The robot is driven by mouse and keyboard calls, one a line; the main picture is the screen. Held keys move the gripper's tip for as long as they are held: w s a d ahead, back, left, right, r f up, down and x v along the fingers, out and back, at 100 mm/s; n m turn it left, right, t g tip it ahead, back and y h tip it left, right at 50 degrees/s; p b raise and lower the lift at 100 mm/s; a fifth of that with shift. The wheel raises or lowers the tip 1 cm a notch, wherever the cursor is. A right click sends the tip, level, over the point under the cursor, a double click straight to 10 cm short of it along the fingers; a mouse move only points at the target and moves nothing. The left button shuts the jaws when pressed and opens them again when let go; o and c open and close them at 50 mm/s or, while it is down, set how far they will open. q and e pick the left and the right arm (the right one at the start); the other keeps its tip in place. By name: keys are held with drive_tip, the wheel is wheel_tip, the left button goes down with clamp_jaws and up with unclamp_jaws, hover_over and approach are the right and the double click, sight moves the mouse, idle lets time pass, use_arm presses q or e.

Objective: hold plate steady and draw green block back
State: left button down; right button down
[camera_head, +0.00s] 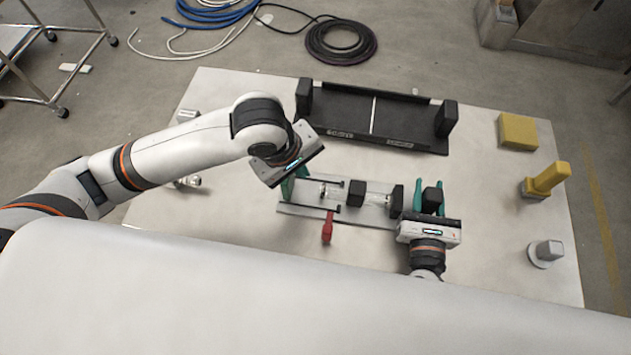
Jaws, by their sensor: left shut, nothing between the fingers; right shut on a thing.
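A light grey plate (296,209) with dark rails lies on the table in the middle of the head view. Black blocks (355,194) and clear glass pieces (377,199) sit along it. My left gripper (287,187) is shut and empty, with its green fingers down at the plate's left end; whether they touch it I cannot tell. My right gripper (430,193) is shut on a dark block (432,198) at the plate's right end, a green finger on each side. I cannot make out a separate green block. The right wrist hides the area below it.
A red-handled piece (327,229) stands at the plate's front edge. A black tray (350,115) with upright ends lies behind. Yellow blocks (518,131), a yellow-handled piece (546,179) and a grey knob (546,253) stand at right. The table (490,215) between is clear.

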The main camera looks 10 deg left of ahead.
drive_tip(key=shift+f, duration=0.2)
use_arm(q)
drive_tip(key=r, duration=0.1)
drive_tip(key=d+r, duration=0.1)
drive_tip(key=r, duration=0.1)
drive_tip(key=shift+r, duration=0.3)
use_arm(e)
drive_tip(key=c, duration=1)
unclamp_jaws()
drive_tip(key=shift+o, duration=0.2)
